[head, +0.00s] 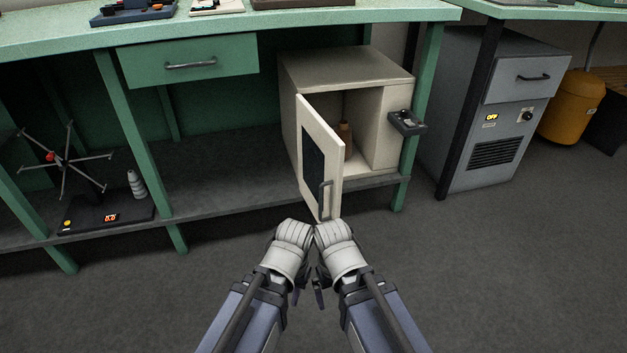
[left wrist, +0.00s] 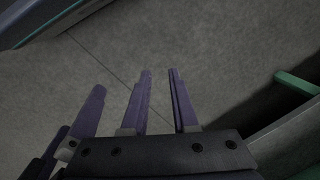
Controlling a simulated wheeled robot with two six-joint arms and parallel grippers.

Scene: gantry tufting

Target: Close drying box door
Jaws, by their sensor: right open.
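The drying box (head: 345,68) is a cream cabinet on the lower shelf under the green bench. Its door (head: 333,150) stands wide open, swung out toward me from the box's left side. The door has a dark window and a grey bar handle (head: 325,200) near its free edge. A brown object (head: 345,132) is partly visible inside. My left gripper (head: 291,300) and right gripper (head: 329,300) are side by side low in front of the door, apart from it. In the left wrist view the left gripper's fingers (left wrist: 160,100) are parted with nothing between them.
A small dark control unit (head: 407,122) sticks out at the box's right front, by a green bench leg (head: 424,100). A grey cabinet (head: 490,110) and an orange bin (head: 572,108) stand to the right. A spoked stand (head: 65,160) is at left. The floor in front is clear.

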